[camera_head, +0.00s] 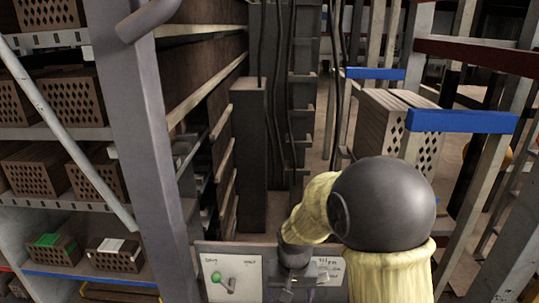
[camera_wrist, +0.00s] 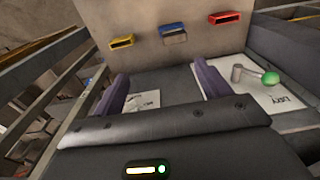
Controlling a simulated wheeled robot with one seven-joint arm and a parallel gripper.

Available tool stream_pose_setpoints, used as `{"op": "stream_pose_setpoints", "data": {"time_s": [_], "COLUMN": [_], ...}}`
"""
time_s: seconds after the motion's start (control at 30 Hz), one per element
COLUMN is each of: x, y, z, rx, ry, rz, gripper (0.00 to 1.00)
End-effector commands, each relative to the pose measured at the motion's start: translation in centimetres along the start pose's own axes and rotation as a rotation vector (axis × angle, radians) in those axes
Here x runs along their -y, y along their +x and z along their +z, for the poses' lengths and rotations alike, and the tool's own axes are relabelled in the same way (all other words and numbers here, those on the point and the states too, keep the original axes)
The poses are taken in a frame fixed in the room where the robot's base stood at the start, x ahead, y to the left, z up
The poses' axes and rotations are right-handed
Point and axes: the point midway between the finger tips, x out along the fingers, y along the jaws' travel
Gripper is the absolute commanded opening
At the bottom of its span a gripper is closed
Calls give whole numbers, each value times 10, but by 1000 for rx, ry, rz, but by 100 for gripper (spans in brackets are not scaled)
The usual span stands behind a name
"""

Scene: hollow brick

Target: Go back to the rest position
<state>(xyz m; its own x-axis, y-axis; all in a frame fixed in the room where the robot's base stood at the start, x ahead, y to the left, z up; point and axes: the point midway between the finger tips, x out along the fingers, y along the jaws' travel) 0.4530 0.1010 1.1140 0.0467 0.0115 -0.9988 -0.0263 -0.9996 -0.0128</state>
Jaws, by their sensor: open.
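My gripper (camera_wrist: 159,70) is open, with two purple fingers spread wide and nothing between them in the wrist view. It is over a control panel that carries white labelled plates. A lever with a green knob (camera_wrist: 270,78) is on the right plate, outside the right finger and apart from it. In the head view my gripper (camera_head: 288,283) is low in the middle, at the panel (camera_head: 246,255), and hides part of it. The green-knobbed lever (camera_head: 229,287) is to its left there. The fingertips are too small to make out in the head view.
Racks of hollow bricks (camera_head: 72,100) stand at the left behind a grey post (camera_head: 145,120). More bricks (camera_head: 385,125) sit at the right near blue-ended bars (camera_head: 460,121). Yellow (camera_wrist: 122,41), blue (camera_wrist: 173,32) and red (camera_wrist: 225,17) fittings are on the panel's upright face.

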Motion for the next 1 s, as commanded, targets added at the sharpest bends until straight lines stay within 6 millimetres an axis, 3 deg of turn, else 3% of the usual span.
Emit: {"op": "stream_pose_setpoints", "data": {"time_s": [0.2,0.4,0.53,1.0], "x": [-63,-97,-103,-102], "y": [-31,-44,-45,-45], "z": [48,91,100,100], "rx": [-99,-170,-184,-183], "ry": [-6,-21,-27,-28], "rz": [-7,6,10,10], "gripper": [76,76,76,76]}}
